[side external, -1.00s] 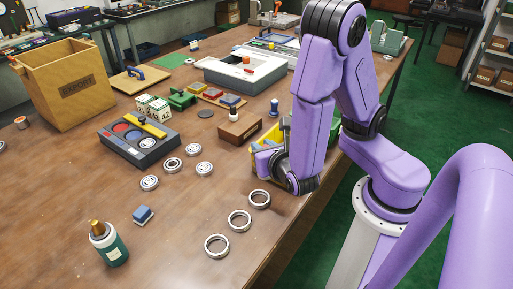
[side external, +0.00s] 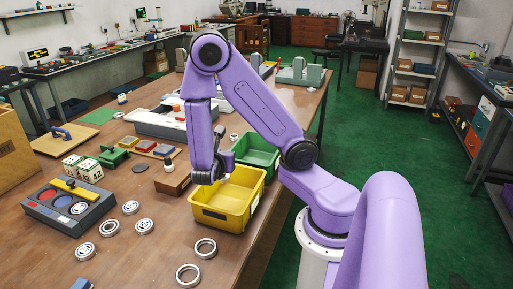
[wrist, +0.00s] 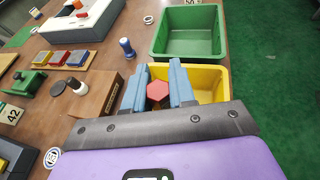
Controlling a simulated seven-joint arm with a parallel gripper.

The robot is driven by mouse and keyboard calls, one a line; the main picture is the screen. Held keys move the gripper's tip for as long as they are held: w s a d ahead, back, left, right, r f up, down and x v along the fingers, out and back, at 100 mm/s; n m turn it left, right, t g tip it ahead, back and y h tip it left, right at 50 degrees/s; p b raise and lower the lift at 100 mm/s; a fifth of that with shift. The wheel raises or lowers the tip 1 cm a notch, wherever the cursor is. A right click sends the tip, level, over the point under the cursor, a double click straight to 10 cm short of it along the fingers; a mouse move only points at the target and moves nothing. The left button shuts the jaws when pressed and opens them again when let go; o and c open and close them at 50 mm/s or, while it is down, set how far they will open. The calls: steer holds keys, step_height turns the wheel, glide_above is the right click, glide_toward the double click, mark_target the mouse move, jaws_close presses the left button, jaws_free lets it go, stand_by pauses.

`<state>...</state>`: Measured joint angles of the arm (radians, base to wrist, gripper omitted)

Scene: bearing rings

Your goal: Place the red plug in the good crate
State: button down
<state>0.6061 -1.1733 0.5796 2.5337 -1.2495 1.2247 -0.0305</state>
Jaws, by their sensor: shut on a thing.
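My gripper (wrist: 158,76) is shut on the red plug (wrist: 157,91), a small faceted red piece between its two blue-grey fingers in the wrist view. Behind and below them is the yellow crate (wrist: 212,83); I cannot tell the height over it. The green crate (wrist: 189,20) stands just beyond the yellow one. In the side view my wrist is at the left edge of the yellow crate (side external: 225,218), and the green crate (side external: 262,156) is behind it. The plug cannot be made out there. No readable label shows which crate is the good one.
A wooden block (side external: 172,182) with a dark-and-white peg stands left of the yellow crate. A blue peg (wrist: 127,47) stands near the green crate. Several bearing rings (side external: 205,248) lie in front. A grey tray (side external: 70,207) with coloured discs is at left.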

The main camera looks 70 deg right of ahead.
steer(key=s+d+m+g+y, duration=0.1)
steer(key=s+d+m+g, duration=0.45)
steer(key=d, duration=0.35)
steer(key=s+d+m+g+y, duration=0.1)
steer(key=s+d+m+g, duration=0.35)
steer(key=s+d, duration=0.4)
steer(key=shift+n+g, duration=0.4)
steer(key=shift+w+d+f, duration=1.55)
steer(key=shift+d+f, duration=0.5)
steer(key=shift+d, duration=0.1)
steer(key=shift+w+d+f, duration=1.5)
steer(key=shift+d+f, duration=0.6)
steer(key=shift+d, duration=0.1)
steer(key=shift+w+d+f, duration=1.55)
steer(key=shift+d+f, duration=0.5)
steer(key=shift+d, duration=0.1)
steer(key=shift+f, duration=0.1)
steer(key=c, duration=1.2)
jaws_free()
